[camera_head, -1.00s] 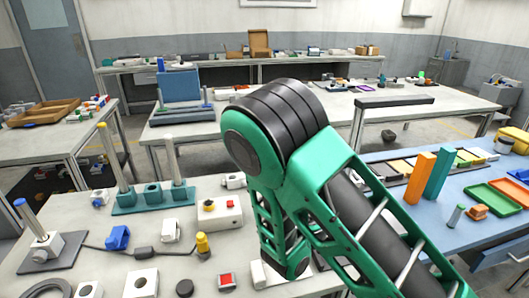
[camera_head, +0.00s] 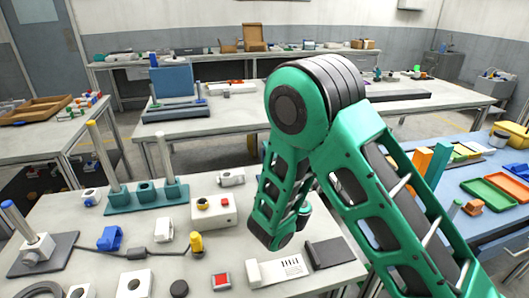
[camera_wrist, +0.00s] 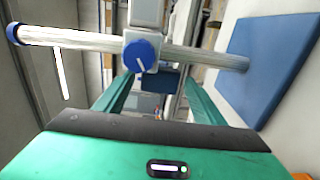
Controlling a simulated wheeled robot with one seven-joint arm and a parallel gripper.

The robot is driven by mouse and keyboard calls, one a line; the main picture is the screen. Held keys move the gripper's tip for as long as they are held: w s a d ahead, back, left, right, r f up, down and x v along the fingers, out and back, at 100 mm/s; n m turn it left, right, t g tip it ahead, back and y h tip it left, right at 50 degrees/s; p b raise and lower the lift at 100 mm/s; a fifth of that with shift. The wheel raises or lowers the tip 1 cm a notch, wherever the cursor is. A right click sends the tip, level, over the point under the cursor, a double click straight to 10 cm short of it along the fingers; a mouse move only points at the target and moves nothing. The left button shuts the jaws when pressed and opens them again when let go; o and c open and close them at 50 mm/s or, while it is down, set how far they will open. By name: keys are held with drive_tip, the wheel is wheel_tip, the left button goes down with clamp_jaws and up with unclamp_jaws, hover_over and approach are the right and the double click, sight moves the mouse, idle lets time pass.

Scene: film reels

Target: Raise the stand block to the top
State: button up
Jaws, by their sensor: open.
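In the wrist view, a stand lies sideways across the picture. Its metal post (camera_wrist: 207,58) runs from a blue cap at the left to a blue base plate (camera_wrist: 268,62) at the right. The pale stand block (camera_wrist: 148,14) sits partway along the post and has a blue knob (camera_wrist: 141,50). My gripper (camera_wrist: 160,82) is open, its two green fingers apart and pointing at the block, with nothing visible held between them. In the head view my arm hides the gripper, and I cannot make out this stand there.
In the head view, another blue-capped post with a white block (camera_head: 38,250) stands on a dark plate at the far left. A control box (camera_head: 214,212), a teal holder with posts (camera_head: 146,195) and a yellow-topped plug (camera_head: 196,243) crowd the bench. A blue table (camera_head: 490,235) with trays lies right.

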drive_tip(key=x, duration=0.6)
drive_tip(key=shift+c, duration=0.5)
